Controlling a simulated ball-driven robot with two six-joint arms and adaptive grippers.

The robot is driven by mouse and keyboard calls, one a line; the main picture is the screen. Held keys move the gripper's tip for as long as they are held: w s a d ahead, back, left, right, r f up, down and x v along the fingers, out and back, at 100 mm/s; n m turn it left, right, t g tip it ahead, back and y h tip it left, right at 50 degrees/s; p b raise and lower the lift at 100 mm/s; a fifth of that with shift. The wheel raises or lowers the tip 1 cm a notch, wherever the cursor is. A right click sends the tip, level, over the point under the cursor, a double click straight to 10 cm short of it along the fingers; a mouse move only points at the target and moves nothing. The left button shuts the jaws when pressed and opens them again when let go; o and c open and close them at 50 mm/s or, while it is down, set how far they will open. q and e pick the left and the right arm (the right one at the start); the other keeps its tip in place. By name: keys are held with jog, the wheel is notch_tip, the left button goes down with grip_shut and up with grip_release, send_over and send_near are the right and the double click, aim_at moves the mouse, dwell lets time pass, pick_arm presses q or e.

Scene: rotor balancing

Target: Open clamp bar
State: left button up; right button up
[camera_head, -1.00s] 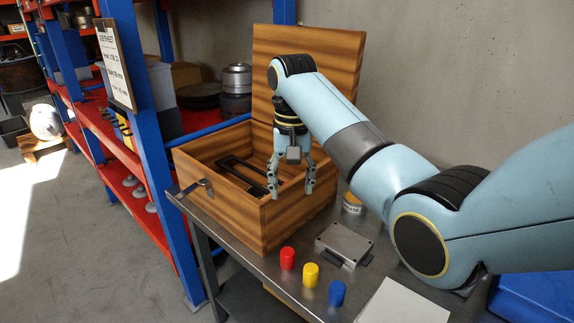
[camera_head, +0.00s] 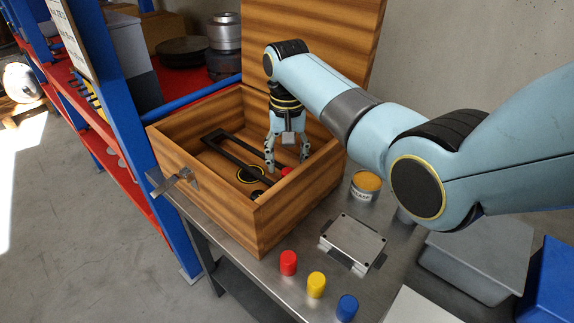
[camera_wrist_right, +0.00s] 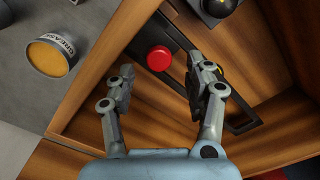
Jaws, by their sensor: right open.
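The open wooden box (camera_head: 190,225) stands on the metal table with its lid raised. Inside it lies a long black bar frame (camera_head: 230,150), which I take to be the clamp bar. A red knob (camera_head: 287,171) shows at its near right end, and also in the right wrist view (camera_wrist_right: 159,58). My right gripper (camera_head: 287,163) points down inside the box, its fingers parted around the knob area. In the right wrist view the gripper (camera_wrist_right: 162,68) is open and empty, with the knob just beyond its fingertips. My left gripper is not in view.
Red (camera_head: 288,262), yellow (camera_head: 316,284) and blue (camera_head: 347,307) caps stand on the table before the box. A grey metal block (camera_head: 352,240) and a grease tin (camera_head: 365,186) are to the right. The box walls surround the gripper closely.

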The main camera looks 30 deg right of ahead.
aim_at(288, 171)
notch_tip(288, 171, down, 2)
jog(key=shift+s+d+f, duration=0.1)
jog(key=shift+f, duration=0.45)
jog(key=shift+c, duration=1.4)
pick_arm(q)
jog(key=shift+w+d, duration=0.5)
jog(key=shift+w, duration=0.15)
pick_arm(e)
grip_shut()
